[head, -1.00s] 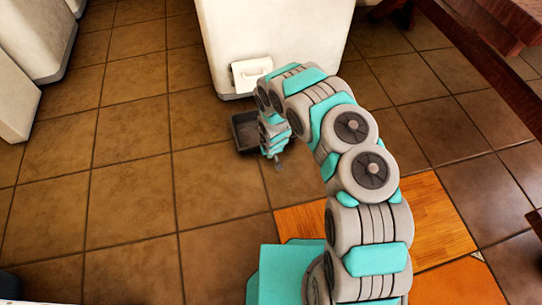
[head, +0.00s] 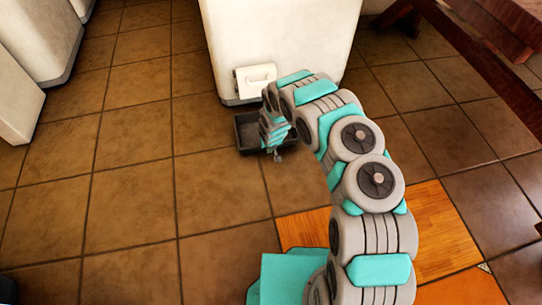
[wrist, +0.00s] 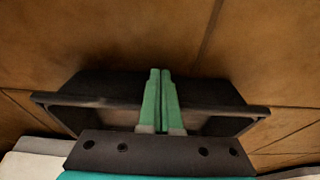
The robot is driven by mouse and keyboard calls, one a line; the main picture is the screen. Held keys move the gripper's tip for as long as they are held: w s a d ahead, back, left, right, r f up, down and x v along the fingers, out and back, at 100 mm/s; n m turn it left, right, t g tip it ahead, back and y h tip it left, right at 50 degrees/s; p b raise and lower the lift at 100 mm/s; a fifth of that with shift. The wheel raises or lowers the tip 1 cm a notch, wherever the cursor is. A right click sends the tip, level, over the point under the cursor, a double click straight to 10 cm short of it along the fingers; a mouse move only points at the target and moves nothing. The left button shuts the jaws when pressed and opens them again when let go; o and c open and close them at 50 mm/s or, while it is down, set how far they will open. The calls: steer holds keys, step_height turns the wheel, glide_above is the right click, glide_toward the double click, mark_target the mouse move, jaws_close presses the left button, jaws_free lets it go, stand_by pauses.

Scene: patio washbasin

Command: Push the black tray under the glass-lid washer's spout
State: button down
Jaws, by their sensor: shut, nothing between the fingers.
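The black tray (head: 240,133) lies on the tiled floor just in front of a white washer body (head: 285,40). A white raised fitting (head: 256,79), possibly the spout, is low on its front, above and behind the tray. The washer's lid is out of view. My gripper (head: 277,156) is at the tray's near side, with my arm hiding part of the tray. In the wrist view, my gripper's green fingers (wrist: 160,72) are shut and empty, in front of the middle of the tray (wrist: 52,98). Whether they touch it I cannot tell.
Other white bodies (head: 38,35) stand at the far left. A dark wooden table or bench (head: 480,55) is at the right. An orange-brown wooden patch (head: 430,220) lies on the floor beside my arm. Tiles left of the tray are clear.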

steer(key=w+b, duration=0.1)
steer(key=w, duration=0.1)
steer(key=w+a+b, duration=0.1)
steer(key=w, duration=0.2)
steer(key=w+a+b, duration=0.1)
steer(key=w, duration=0.1)
steer(key=shift+w+f, duration=0.1)
steer(key=shift+w, duration=0.2)
steer(key=shift+w+a, duration=0.1)
steer(key=shift+w, duration=0.25)
steer(key=s, duration=0.2)
steer(key=s+d+r+p, duration=0.1)
steer(key=s, duration=0.1)
steer(key=shift+s+d, duration=0.1)
steer(key=shift+p+v, duration=0.9)
steer(key=shift+v, duration=3.65)
steer(key=shift+d+r, duration=0.1)
